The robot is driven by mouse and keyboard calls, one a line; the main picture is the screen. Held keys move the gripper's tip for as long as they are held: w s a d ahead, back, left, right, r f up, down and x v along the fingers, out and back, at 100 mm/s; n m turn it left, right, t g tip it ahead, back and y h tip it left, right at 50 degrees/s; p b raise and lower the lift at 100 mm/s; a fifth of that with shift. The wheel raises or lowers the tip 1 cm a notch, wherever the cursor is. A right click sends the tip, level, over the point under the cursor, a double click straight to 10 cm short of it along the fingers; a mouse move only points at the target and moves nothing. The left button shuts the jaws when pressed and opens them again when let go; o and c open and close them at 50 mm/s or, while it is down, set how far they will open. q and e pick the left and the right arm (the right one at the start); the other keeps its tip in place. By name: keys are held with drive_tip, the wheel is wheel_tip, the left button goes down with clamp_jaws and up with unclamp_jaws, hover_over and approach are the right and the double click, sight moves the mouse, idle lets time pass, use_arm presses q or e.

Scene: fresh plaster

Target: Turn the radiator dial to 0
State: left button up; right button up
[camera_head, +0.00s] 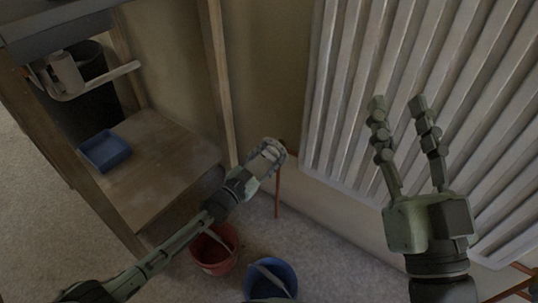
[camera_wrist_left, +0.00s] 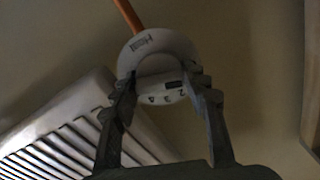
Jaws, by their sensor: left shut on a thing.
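The radiator dial (camera_wrist_left: 160,72) is a round white knob with small dark marks on its rim. Some marks look like digits, but I cannot tell which setting it stands at. My left gripper (camera_wrist_left: 162,88) is shut on the dial, with one finger on either side of it. In the head view the left gripper (camera_head: 270,153) is at the lower left corner of the white ribbed radiator (camera_head: 400,60), largely covering the dial. The radiator also shows in the left wrist view (camera_wrist_left: 75,130). My right gripper (camera_head: 398,106) is open and empty in front of the radiator.
A copper pipe (camera_head: 277,195) runs down below the dial. A red bucket (camera_head: 213,250) and a blue bucket (camera_head: 271,281) stand on the floor below the left arm. A wooden shelf unit (camera_head: 160,165) at the left holds a blue tray (camera_head: 105,151).

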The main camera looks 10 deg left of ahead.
use_arm(q)
drive_tip(key=shift+n, duration=0.4)
drive_tip(key=o, duration=1.1)
drive_tip(key=shift+s, duration=0.1)
drive_tip(key=v, duration=1.1)
drive_tip(key=shift+s+a, duration=0.2)
drive_tip(key=shift+s, duration=0.15)
